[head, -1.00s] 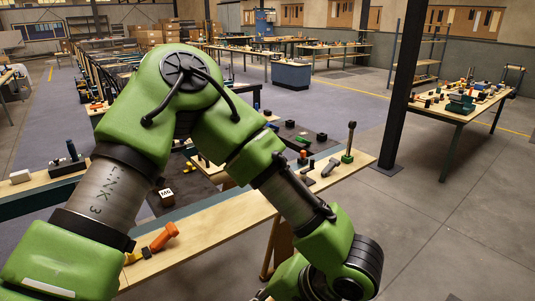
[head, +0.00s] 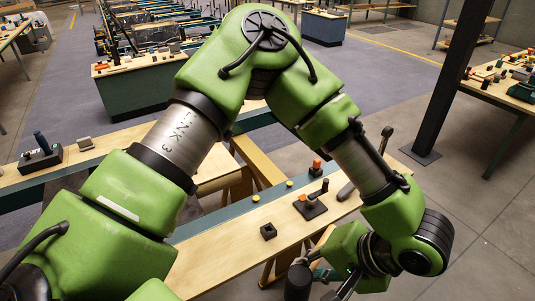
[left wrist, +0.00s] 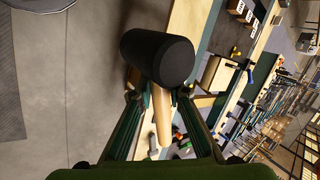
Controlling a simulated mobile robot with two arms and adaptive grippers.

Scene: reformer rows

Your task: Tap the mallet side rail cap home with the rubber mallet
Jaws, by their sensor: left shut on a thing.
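A rubber mallet with a thick black cylindrical head (left wrist: 157,57) and a pale wooden handle (left wrist: 161,122) fills the middle of the left wrist view. My left gripper (left wrist: 163,103) is shut on the handle, with a finger on each side of it. In the head view the dark mallet head (head: 298,281) hangs at the bottom, in front of the bench's near edge. My left gripper (head: 328,274) is beside it, partly hidden by my arm. I cannot tell which small bench part is the side rail cap. My right gripper is not in view.
The wooden bench (head: 222,265) carries a dark square block (head: 268,231), a black plate with a lever (head: 311,206) and yellow knobs (head: 290,184). A dark post (head: 452,90) stands at right. Open floor (head: 465,240) lies at the lower right.

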